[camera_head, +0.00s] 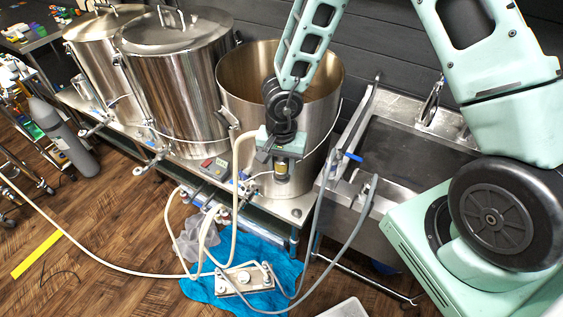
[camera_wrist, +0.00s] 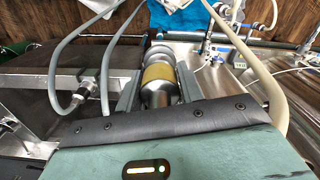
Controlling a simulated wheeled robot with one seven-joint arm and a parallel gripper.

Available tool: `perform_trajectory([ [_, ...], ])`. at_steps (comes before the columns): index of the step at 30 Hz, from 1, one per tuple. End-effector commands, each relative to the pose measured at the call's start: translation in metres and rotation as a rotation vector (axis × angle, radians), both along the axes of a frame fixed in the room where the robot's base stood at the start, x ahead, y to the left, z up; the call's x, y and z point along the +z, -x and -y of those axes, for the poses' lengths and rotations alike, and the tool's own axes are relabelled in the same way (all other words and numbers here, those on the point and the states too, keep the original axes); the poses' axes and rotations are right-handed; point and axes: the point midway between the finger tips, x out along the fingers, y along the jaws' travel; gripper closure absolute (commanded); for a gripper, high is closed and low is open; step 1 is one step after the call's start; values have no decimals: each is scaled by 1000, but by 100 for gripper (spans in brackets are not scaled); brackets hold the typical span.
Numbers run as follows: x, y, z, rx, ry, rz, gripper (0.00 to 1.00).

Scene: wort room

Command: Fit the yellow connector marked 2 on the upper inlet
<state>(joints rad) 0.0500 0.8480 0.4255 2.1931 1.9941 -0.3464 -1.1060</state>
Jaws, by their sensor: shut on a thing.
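A metal connector with a yellow band (camera_wrist: 159,73) is held between the two fingers of my gripper (camera_wrist: 158,84), its free end pointing away from the wrist. In the head view the yellow connector (camera_head: 281,186) hangs below my gripper (camera_head: 281,169), in front of the open kettle, in the air above the stand's edge. The mark 2 cannot be read. A metal plate unit (camera_head: 243,279) with several round ports lies on the blue cloth on the floor, with hoses at it. I cannot tell which fitting is the upper inlet.
The open kettle (camera_head: 238,85) stands behind my gripper, beside two lidded kettles. A sink (camera_head: 385,150) is at the right. Grey hoses (camera_head: 318,215) and cream hoses (camera_head: 238,170) loop close by. The blue cloth (camera_head: 200,286) covers some floor; wooden floor at left is mostly clear.

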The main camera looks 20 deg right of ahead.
Motion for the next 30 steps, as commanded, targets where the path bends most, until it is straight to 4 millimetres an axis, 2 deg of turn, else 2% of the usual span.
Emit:
perform_trajectory([
  [15,-10,0,0,0,-1,1,89],
  [16,-10,0,0,0,0,1,54],
  [18,-9,0,0,0,0,1,37],
  [26,-9,0,0,0,0,0,37],
  [30,-1,-1,0,-2,-2,1,37],
])
